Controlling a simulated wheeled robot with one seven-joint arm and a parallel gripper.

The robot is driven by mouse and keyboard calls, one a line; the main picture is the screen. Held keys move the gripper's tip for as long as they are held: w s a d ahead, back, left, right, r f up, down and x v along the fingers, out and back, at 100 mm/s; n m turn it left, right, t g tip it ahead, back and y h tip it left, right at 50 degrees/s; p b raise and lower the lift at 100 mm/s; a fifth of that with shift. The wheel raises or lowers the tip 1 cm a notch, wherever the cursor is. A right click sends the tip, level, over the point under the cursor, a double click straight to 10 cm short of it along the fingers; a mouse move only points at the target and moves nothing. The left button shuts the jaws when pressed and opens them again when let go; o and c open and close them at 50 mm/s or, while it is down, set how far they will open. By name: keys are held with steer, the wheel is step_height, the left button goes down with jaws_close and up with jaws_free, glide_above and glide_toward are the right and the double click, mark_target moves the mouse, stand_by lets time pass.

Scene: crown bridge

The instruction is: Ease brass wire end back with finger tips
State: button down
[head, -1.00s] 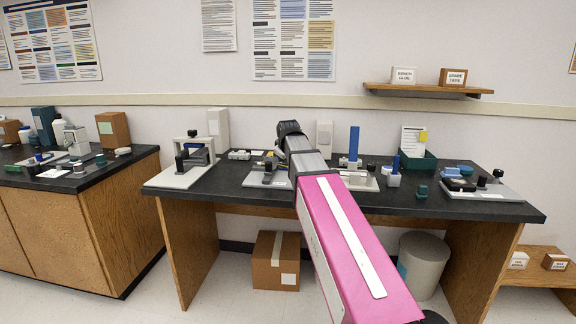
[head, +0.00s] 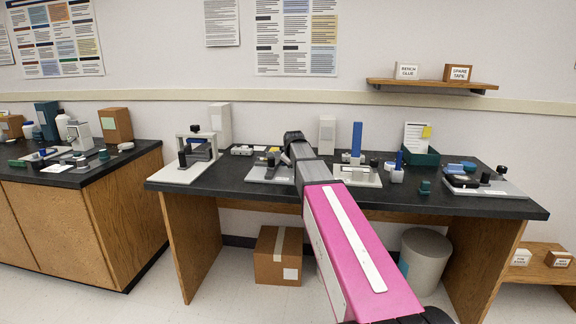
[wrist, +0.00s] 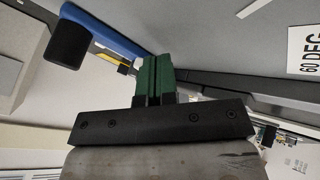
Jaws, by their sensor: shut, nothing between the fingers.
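In the wrist view my gripper (wrist: 153,62) has its green fingers together with nothing between them. Beside the fingertips, to the left, lies a blue bar (wrist: 105,28) with a black block (wrist: 69,41) on its end. A small yellow piece (wrist: 123,69) shows just left of the fingers; I cannot tell whether it is the brass wire end. In the head view my pink and grey arm reaches over the middle of the black bench (head: 440,204). The arm hides the fingers there, and no wire can be made out.
A fixture with a black knob (head: 271,160) stands left of my arm, and a white-based one with a blue upright (head: 357,139) right of it. A press-like stand (head: 195,147) is at the left end, a grey-plate fixture (head: 507,190) at the right. The bench front is mostly clear.

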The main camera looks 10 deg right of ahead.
steer(key=shift+w+d, duration=0.2)
steer(key=shift+w+d, duration=0.65)
steer(key=shift+d, duration=0.15)
steer(key=shift+s, duration=0.1)
